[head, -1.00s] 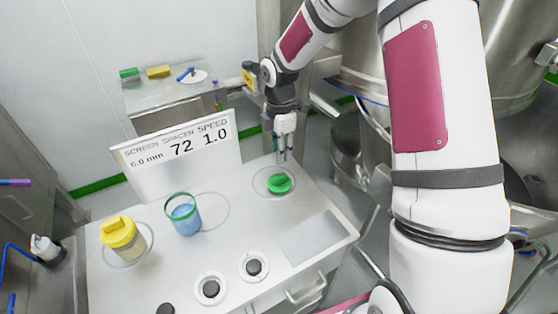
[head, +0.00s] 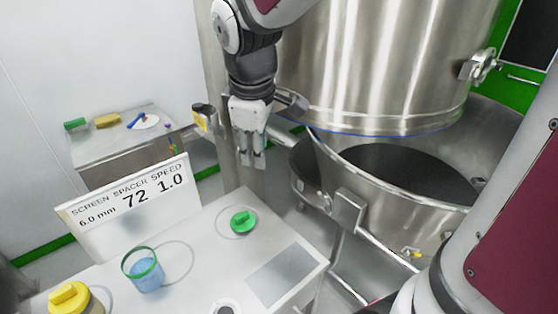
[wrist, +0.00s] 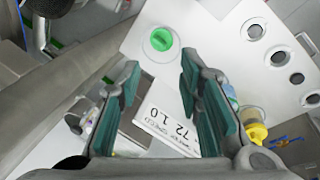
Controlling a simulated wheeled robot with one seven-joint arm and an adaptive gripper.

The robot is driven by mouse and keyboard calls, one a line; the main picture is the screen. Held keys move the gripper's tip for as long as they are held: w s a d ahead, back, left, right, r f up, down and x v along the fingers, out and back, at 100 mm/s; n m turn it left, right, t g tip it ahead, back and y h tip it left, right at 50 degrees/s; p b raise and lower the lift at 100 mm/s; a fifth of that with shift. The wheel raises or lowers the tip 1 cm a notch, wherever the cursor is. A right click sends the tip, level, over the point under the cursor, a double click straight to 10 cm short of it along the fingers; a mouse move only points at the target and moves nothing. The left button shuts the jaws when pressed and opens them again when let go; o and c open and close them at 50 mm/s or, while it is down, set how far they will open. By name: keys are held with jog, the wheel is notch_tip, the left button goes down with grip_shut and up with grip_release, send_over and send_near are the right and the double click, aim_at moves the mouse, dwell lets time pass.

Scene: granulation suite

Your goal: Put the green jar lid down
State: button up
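The green jar lid (head: 242,222) lies on the white worktop inside a thin marked ring, its grip bar upward. It also shows in the wrist view (wrist: 160,40), beyond the fingertips. My gripper (head: 253,163) hangs above and behind the lid, clear of it. In the wrist view my gripper (wrist: 157,75) has its two teal-padded fingers apart with nothing between them. An open jar with a green rim and blue contents (head: 144,270) stands on the worktop to the left of the lid.
A yellow-lidded jar (head: 70,300) stands at the front left. A sign (head: 130,197) rises behind the jars. A large steel vessel (head: 385,65) and bowl are at the right. A side table (head: 110,137) holds small items. A grey square on the worktop (head: 287,273) is bare.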

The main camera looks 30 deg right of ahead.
jog(key=s+a+r+m+t+y, duration=0.1)
jog(key=s+r+m+t, duration=0.1)
jog(key=s+r+m, duration=0.3)
jog(key=s+m, duration=0.4)
jog(key=s, duration=0.6)
jog(key=shift+s+t, duration=0.15)
jog(key=shift+t, duration=0.25)
